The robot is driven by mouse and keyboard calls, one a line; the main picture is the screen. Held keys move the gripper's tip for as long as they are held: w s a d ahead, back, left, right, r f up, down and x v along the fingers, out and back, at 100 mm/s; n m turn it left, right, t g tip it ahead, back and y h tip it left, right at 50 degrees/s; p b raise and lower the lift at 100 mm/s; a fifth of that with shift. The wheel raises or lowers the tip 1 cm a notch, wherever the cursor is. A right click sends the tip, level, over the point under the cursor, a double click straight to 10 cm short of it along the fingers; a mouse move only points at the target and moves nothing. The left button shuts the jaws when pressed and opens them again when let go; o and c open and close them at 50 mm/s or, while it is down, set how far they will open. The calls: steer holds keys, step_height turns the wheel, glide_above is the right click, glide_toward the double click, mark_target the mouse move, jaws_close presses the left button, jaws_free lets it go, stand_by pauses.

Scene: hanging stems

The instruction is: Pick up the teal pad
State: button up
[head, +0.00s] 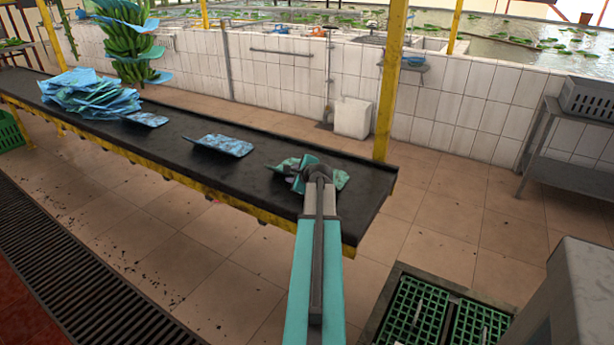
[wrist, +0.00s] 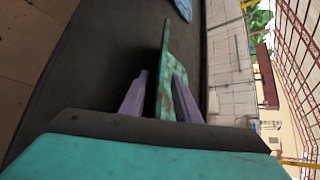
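The teal pad (head: 341,179) lies near the right end of the dark belt table in the head view, partly hidden behind my gripper (head: 305,177). In the wrist view the teal pad (wrist: 168,70) shows as a thin, worn green-teal sheet running between the two purple-grey fingers of my gripper (wrist: 161,74). The fingers stand apart. A dark gap shows between the left finger and the pad, while the right finger overlaps the pad in the picture; I cannot tell whether it touches.
Two blue pads, the nearer (head: 222,145) and the farther (head: 147,119), lie along the belt table (head: 180,133). A blue stack (head: 90,93) is farther left, by a hanging banana bunch (head: 130,45). A yellow post (head: 390,80) stands behind the table. Green crates (head: 415,310) are at lower right.

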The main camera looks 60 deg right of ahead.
jaws_close()
steer(key=shift+r, duration=0.1)
steer(key=shift+r, duration=1.55)
steer(key=s+a+r+b, duration=0.1)
steer(key=s+a+b, duration=0.1)
steer(key=s+a, duration=0.6)
steer(key=s, duration=0.2)
steer(key=shift+s+b, duration=0.3)
steer(key=shift+b, duration=0.05)
steer(key=shift+b, duration=0.35)
steer(key=b, duration=0.6)
steer(key=shift+s+a+r+b, duration=0.1)
steer(key=shift+s+a+b, duration=0.1)
steer(key=shift+s+b, duration=0.15)
